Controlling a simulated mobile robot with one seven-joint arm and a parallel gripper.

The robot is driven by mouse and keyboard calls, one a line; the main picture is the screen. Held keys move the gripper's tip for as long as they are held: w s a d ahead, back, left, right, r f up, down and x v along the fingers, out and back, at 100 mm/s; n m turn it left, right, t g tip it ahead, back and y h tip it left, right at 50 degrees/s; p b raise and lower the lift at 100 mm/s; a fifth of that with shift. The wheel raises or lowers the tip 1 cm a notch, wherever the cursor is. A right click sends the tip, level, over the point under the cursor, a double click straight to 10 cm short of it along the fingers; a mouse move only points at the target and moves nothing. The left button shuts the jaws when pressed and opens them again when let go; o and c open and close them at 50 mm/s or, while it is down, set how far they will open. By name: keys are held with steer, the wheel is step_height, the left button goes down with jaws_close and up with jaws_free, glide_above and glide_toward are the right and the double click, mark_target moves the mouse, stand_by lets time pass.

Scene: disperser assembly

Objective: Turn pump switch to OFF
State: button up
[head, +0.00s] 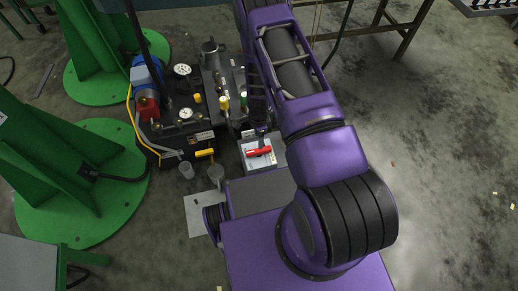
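The pump switch appears to be the red handle (258,152) on a light grey box (256,164) beside the black pump unit. The handle lies roughly left to right across the top of the box. I cannot read any ON or OFF marking. My gripper (262,131) is at the end of my purple arm, just behind the red handle in the picture. Its dark fingertips are small and partly hidden by my arm. I cannot tell whether they touch the handle, or whether they are open or shut.
The pump unit (181,137) has a blue motor (146,73), gauges (186,113) and a yellow-handled valve (204,153) left of the box. Green machine stands (82,190) occupy the left. The concrete floor (445,130) on the right is mostly clear.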

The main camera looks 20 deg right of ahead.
mark_target(259, 152)
step_height(259, 152, down, 9)
steer(key=shift+r+b, duration=0.1)
steer(key=shift+b, duration=0.65)
jaws_close()
